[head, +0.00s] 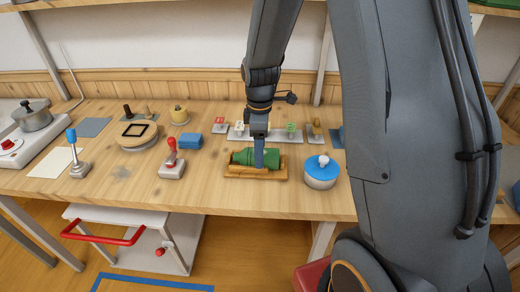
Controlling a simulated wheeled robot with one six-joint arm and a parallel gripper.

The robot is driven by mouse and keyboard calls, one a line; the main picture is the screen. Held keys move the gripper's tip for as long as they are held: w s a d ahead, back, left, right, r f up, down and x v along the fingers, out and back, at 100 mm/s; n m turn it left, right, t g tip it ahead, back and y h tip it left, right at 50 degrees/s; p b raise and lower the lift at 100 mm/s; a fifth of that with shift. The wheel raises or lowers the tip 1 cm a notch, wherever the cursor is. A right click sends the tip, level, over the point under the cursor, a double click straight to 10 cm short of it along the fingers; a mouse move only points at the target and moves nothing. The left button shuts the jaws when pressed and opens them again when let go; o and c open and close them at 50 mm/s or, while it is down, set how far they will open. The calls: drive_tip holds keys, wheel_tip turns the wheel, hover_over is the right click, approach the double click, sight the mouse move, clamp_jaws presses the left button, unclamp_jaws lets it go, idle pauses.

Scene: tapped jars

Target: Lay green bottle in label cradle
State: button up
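The green bottle (242,156) lies on its side along the wooden label cradle (244,175), near the front edge of the table. The bottle's underside is hidden by the cradle's front wall.
A white jar with a blue lid (321,172) stands close right of the cradle. A red-handled device (172,160) and a blue block (192,141) are to the left. Small coloured pieces on a grey strip (272,135) stand behind. Bare table (120,190) lies at front left.

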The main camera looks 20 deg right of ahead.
wheel_tip(320, 180, up, 8)
drive_tip(key=shift+f+b, duration=0.1)
drive_tip(key=shift+b, duration=0.5)
drive_tip(key=s+a+f+m, duration=0.1)
drive_tip(key=s+f+m, duration=0.1)
drive_tip(key=s+m, duration=1.1)
drive_tip(key=s, duration=0.3)
drive_tip(key=shift+s+t, duration=0.25)
drive_tip(key=shift+t, duration=0.05)
drive_tip(key=shift+f, duration=0.1)
